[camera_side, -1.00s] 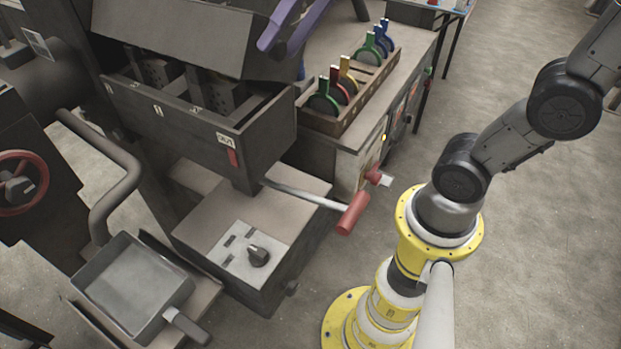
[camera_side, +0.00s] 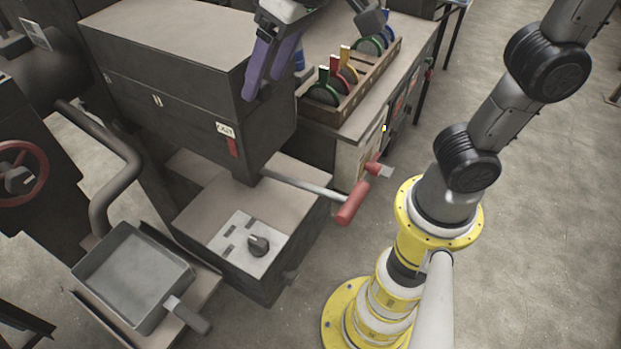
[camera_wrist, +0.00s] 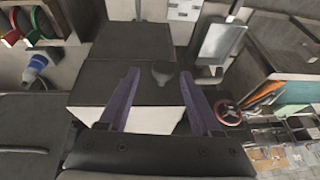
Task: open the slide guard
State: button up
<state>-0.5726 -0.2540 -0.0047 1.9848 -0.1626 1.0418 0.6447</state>
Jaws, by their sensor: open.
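The dark grey box of the machine (camera_side: 190,100) stands at upper left in the side view. Its flat lid (camera_side: 170,35), which looks like the guard, lies down over it and hides the inside. In the wrist view my gripper (camera_wrist: 160,75) is also open, with dark panels (camera_wrist: 130,50) and a dark rounded knob (camera_wrist: 163,72) beyond the fingers.
A red-handled lever (camera_side: 352,203) sticks out below the box. A rack of coloured discs (camera_side: 350,88) stands behind right. A dial panel (camera_side: 250,245), a pan (camera_side: 135,275) and a red handwheel (camera_side: 22,172) are nearby. The floor (camera_side: 540,240) at right is clear.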

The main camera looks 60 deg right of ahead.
jog(key=shift+a+f+h, duration=0.35)
jog(key=shift+f+h, duration=0.05)
jog(key=shift+f, duration=0.05)
jog(key=shift+s+r, duration=0.1)
jog(key=shift+r, duration=0.25)
jog(key=s+d+r+m, duration=0.1)
jog(key=s+d+r, duration=0.1)
jog(key=r, duration=0.4)
jog(key=s+d+r, duration=0.2)
jog(key=s+r, duration=0.1)
jog(key=r, duration=0.3)
jog(key=s+d+f+m+h, duration=0.1)
jog(key=s+d+f+m, duration=0.1)
jog(key=d+f, duration=0.45)
jog(key=s+d+f, duration=0.2)
jog(key=d+f, duration=0.1)
jog(key=f, duration=0.2)
jog(key=s+d+f, duration=0.2)
jog(key=s+f, duration=0.1)
jog(key=f, duration=0.3)
jog(key=w+a+f+n+g+y, duration=0.1)
jog(key=w+a+f+n+g, duration=0.1)
jog(key=a+f+n, duration=0.3)
jog(key=w+a+f+n+g+y, duration=0.1)
jog(key=a+f+n, duration=0.4)
jog(key=a, duration=0.7)
jog(key=w+n+g, duration=0.1)
jog(key=n+g, duration=0.1)
jog(key=shift+w+n+g+y, duration=0.3)
jog(key=shift+n+y, duration=0.1)
